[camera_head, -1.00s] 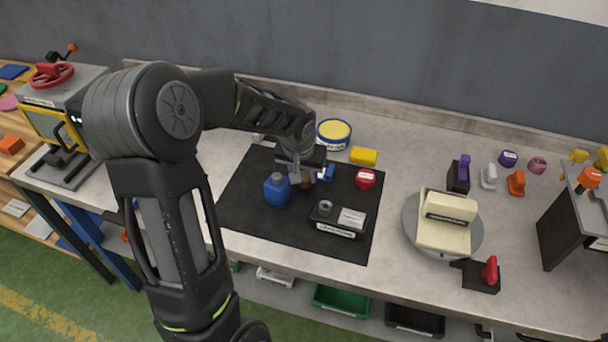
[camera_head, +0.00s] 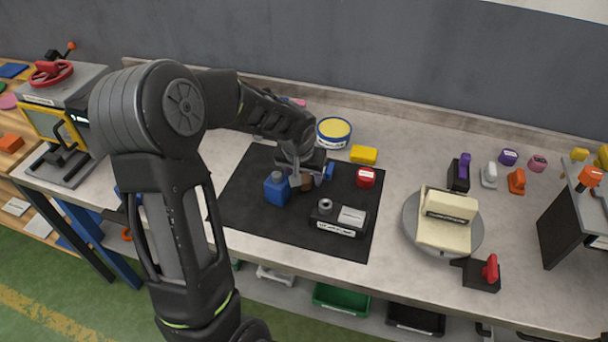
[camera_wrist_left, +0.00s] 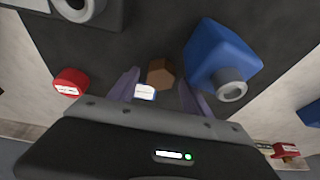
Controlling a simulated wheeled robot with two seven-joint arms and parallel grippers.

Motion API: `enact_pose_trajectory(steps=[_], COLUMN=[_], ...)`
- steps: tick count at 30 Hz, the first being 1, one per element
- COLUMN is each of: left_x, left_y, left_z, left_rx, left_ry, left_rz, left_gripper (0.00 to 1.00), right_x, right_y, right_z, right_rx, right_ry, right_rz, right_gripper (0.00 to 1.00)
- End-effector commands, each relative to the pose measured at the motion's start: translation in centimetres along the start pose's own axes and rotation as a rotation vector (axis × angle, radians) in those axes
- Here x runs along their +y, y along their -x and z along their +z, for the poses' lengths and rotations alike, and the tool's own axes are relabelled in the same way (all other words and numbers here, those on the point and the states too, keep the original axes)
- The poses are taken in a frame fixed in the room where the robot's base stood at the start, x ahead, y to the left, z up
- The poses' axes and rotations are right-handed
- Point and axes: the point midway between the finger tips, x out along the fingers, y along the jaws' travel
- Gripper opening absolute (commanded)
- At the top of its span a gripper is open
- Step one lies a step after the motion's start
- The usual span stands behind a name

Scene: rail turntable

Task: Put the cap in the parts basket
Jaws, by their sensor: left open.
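My left gripper (camera_head: 305,176) is open, low over the black mat (camera_head: 262,228), with its fingers pointing down. In the left wrist view, a brown six-sided piece (camera_wrist_left: 160,73) lies between and just beyond the open fingers (camera_wrist_left: 160,90); it also shows below the gripper in the head view (camera_head: 307,185). I cannot tell for certain whether this is the cap. A small blue piece with a white label (camera_wrist_left: 145,92) is close to one finger. A blue bottle (camera_head: 277,189) with a grey neck stands beside the gripper. I cannot identify the parts basket. My right gripper is out of view.
A red labelled piece (camera_head: 365,178) and a grey block with a ring (camera_head: 339,219) are on the mat. A yellow-topped tub (camera_head: 333,132) and yellow block (camera_head: 364,155) stand behind. A turntable (camera_head: 473,243) is right. Green (camera_head: 342,300) and black bins (camera_head: 415,319) sit below the bench.

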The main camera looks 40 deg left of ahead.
Motion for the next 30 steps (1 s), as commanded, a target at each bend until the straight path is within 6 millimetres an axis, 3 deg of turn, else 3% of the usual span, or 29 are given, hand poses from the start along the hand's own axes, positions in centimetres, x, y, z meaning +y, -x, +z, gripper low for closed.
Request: enact_pose_trajectory(steps=[8,22,30], left_x=[0.0,0.0,0.0], left_y=[1.7,10.7,12.3], left_z=[-0.2,-0.2,-0.1], left_rx=[0.004,0.004,0.0], left_ry=[0.001,0.0,0.0], left_rz=[0.0,0.0,0.001], left_gripper=[0.57,0.57,0.57], right_x=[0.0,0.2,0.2], right_y=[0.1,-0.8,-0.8], right_z=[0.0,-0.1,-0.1], right_rx=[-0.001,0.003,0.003], right_ry=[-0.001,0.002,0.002], right_rz=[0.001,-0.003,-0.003], right_gripper=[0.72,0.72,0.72])
